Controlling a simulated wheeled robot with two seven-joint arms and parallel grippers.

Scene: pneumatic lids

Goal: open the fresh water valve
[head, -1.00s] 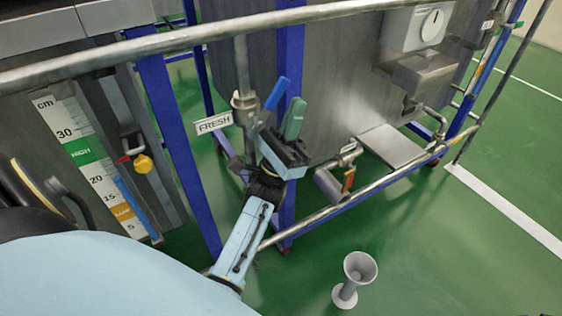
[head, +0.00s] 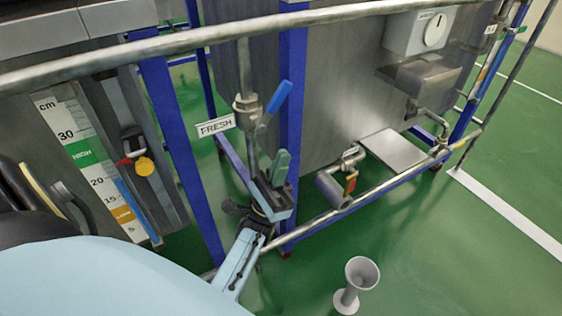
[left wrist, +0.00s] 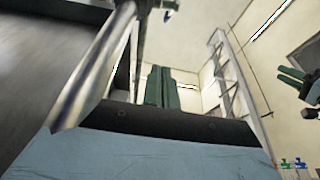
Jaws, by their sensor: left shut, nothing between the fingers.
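The fresh water valve (head: 246,106) sits on a vertical pipe beside the FRESH sign (head: 216,126) in the head view. Its blue lever handle (head: 280,97) slants up and to the right from the valve body. My left gripper (head: 280,166) has green fingers, which are shut and empty. It appears below the handle, with a visible gap between them. The left wrist view shows the same shut fingers (left wrist: 161,88) pointing up, with no valve visible there. Green fingers at the right edge of that view look like my right gripper (left wrist: 291,75); their opening is unclear.
A steel rail (head: 200,42) crosses above the valve, and a blue post (head: 293,60) stands just right of it. A lower pipe (head: 330,215) runs near my gripper. A grey funnel-shaped stand (head: 360,275) is on the green floor. A level scale (head: 95,170) is at left.

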